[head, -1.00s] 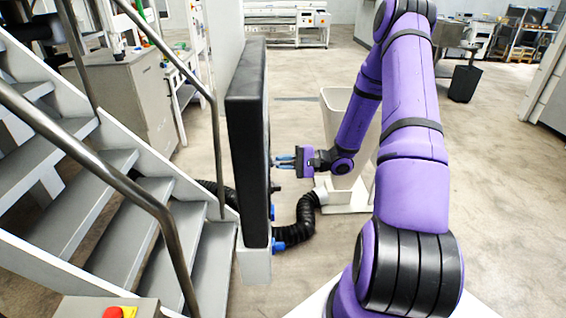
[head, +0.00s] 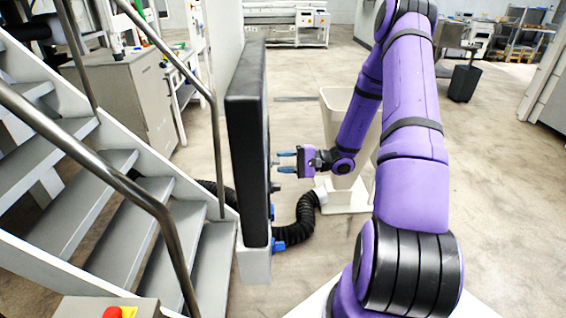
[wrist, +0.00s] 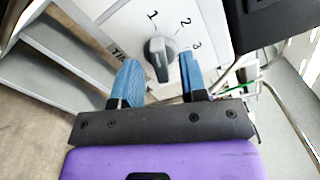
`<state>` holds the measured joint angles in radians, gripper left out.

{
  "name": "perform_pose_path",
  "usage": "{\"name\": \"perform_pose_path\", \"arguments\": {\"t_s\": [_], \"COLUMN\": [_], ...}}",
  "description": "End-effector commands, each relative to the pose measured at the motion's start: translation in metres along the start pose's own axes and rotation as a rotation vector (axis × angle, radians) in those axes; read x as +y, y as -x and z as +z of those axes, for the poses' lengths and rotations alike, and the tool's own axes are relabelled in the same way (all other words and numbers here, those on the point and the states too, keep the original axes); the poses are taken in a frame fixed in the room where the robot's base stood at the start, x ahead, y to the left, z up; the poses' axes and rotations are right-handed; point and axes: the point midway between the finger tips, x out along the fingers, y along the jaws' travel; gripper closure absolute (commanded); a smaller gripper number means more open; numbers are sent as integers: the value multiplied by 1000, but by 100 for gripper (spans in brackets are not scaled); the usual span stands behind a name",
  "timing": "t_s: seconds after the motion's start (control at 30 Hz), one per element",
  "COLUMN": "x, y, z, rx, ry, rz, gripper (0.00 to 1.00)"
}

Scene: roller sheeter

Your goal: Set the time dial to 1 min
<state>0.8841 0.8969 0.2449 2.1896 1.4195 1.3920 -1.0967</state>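The time dial (wrist: 158,57) is a grey knob on a light panel face, with the numbers 1, 2 and 3 printed around it and a partly hidden label beside it. Exactly which mark its pointer faces is hard to tell. My gripper (wrist: 159,68) has two blue fingers, which stand apart on either side of the dial in the wrist view; no contact with the knob is visible. In the head view my gripper (head: 283,162) is open beside the dark panel (head: 245,150), which is seen edge-on, so its dial face is mostly hidden.
Metal stairs with a handrail (head: 150,195) stand left of the panel. A black hose (head: 297,222) runs low on the panel's right side. A pale bin (head: 335,102) stands behind my gripper. Open floor lies farther back.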

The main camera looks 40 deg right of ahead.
Motion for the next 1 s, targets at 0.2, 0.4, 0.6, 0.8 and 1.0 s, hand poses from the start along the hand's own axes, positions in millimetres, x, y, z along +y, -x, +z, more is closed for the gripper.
{"name": "perform_pose_path", "arguments": {"t_s": [0.2,0.4,0.6,0.8,1.0], "x": [0,0,0,0,0], "y": [33,70,96,105,105], "z": [-1,-1,-1,0,0], "rx": [6,5,4,1,1], "ry": [1,1,1,1,0], "rz": [-1,-1,0,1,1], "gripper": [61,61,61,61,61]}}
